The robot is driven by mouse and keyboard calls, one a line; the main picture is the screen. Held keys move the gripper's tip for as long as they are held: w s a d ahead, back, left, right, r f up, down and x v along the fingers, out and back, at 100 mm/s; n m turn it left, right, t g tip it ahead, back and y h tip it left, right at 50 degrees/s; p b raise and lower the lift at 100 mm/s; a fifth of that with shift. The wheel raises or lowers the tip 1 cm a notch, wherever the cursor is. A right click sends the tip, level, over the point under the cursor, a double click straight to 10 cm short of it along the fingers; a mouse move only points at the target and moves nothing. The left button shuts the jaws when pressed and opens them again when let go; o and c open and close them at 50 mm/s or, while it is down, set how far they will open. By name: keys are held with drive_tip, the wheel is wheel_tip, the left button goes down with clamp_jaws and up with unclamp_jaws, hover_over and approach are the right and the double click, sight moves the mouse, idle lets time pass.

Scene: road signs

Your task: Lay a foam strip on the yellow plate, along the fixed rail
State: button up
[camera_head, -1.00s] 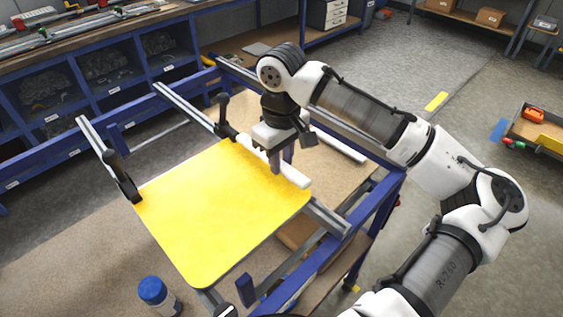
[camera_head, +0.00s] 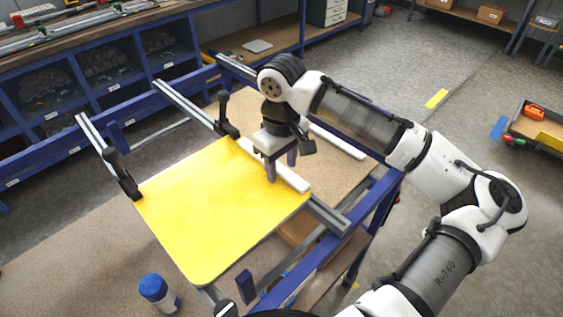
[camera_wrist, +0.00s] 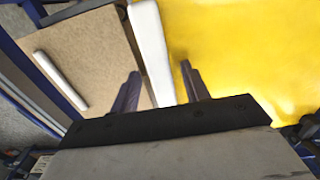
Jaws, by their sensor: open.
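The yellow plate (camera_head: 205,220) lies flat on the frame; it fills the right of the wrist view (camera_wrist: 245,55). A white foam strip (camera_head: 293,180) lies along the plate's upper-right edge, beside the metal rail (camera_head: 328,214). In the wrist view the strip (camera_wrist: 148,45) runs along the plate's left edge, with the rail close on its other side. My gripper (camera_head: 281,168) is open above this edge, one finger on each side of the strip. In the wrist view its fingertips (camera_wrist: 160,72) stand apart from the strip. The strip's far part is partly hidden by my gripper.
A second white strip (camera_head: 338,141) lies on the brown board behind the rail. Black clamps (camera_head: 124,176) (camera_head: 225,116) stand at the plate's far corners. A blue-capped bottle (camera_head: 158,295) stands near the front. The plate's middle is clear.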

sight(281, 169)
wheel_tip(281, 169, up, 12)
drive_tip(key=b, duration=0.2)
drive_tip(key=shift+r, duration=0.2)
